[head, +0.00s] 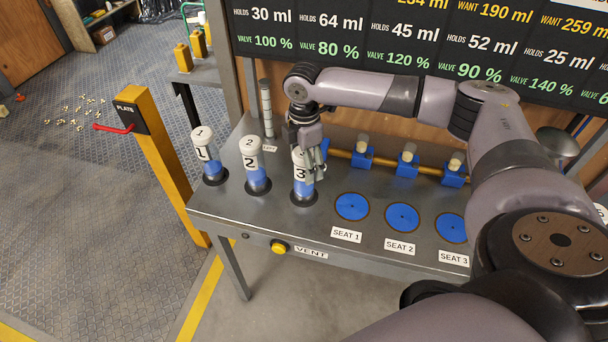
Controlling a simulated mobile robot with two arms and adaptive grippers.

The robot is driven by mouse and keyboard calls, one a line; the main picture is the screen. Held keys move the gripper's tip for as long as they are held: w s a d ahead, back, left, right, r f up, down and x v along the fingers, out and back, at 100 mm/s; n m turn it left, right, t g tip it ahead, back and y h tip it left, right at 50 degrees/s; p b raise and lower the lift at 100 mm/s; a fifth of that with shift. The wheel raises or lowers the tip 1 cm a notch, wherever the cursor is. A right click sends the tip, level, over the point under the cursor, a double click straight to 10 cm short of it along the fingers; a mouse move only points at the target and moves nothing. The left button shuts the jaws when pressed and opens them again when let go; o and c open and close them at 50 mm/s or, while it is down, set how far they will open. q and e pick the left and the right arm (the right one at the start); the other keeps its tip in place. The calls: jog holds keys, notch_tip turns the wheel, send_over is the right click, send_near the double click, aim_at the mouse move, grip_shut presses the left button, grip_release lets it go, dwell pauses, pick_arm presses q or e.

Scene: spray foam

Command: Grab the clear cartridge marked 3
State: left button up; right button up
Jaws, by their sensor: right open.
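The clear cartridge marked 3 (300,174) stands upright in a dark base on the metal bench (300,225), with blue content in its lower part. My right gripper (313,165) is open at this cartridge's upper part and covers some of its top and right side. I cannot tell whether the fingers touch it. Cartridge 2 (254,167) and cartridge 1 (207,157) stand upright to its left, also partly blue. My left gripper is not in view.
Blue round seats, such as seat 1 (352,207) and seat 2 (402,217), lie right of the cartridges. Blue valves (407,165) sit on a brass pipe behind. A yellow vent button (279,247) is on the bench front. A yellow post (160,160) with a red lever stands left.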

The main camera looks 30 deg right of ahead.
jog(key=shift+f, duration=0.3)
jog(key=shift+c, duration=0.4)
grip_shut()
dwell(0.4)
jog(key=shift+r, duration=0.15)
